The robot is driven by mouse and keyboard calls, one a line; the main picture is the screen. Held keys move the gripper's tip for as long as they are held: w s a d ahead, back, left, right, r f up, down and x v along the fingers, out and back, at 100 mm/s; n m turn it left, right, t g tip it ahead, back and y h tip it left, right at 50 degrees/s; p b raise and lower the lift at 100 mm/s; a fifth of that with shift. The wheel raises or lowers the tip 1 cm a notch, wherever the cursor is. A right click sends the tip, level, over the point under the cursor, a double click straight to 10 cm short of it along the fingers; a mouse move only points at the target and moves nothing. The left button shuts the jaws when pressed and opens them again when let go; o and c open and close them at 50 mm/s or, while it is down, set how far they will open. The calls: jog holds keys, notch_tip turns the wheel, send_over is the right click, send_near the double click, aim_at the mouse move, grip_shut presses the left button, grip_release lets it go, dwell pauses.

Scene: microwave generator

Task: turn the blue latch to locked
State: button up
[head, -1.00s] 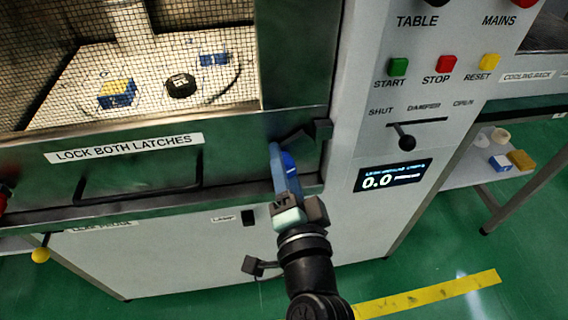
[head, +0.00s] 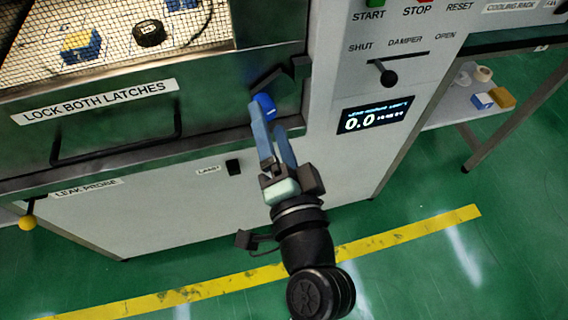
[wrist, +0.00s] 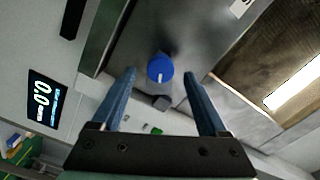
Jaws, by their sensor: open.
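The blue latch (head: 264,103) is a round knob on the right end of the green door in the head view, partly hidden by my gripper. In the wrist view the blue latch (wrist: 160,68) shows whole, with a short white mark pointing down in the picture. My gripper (head: 266,118) has blue fingers and is open just in front of the latch. In the wrist view the fingers of my gripper (wrist: 160,76) stand apart on either side of the knob, with gaps on both sides. I cannot tell how deep the tips reach.
A dark angled bar (head: 279,75) sits just above the latch. The door handle (head: 117,140) sticks out to the left. The damper lever (head: 388,76) and the lit display (head: 374,115) are on the panel at right. Green floor (head: 440,255) is free in front.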

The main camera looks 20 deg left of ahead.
jog(key=b+v, duration=0.1)
jog(key=v, duration=0.7)
jog(key=shift+s, duration=0.2)
jog(key=shift+w+d, duration=0.1)
jog(key=shift+d, duration=0.05)
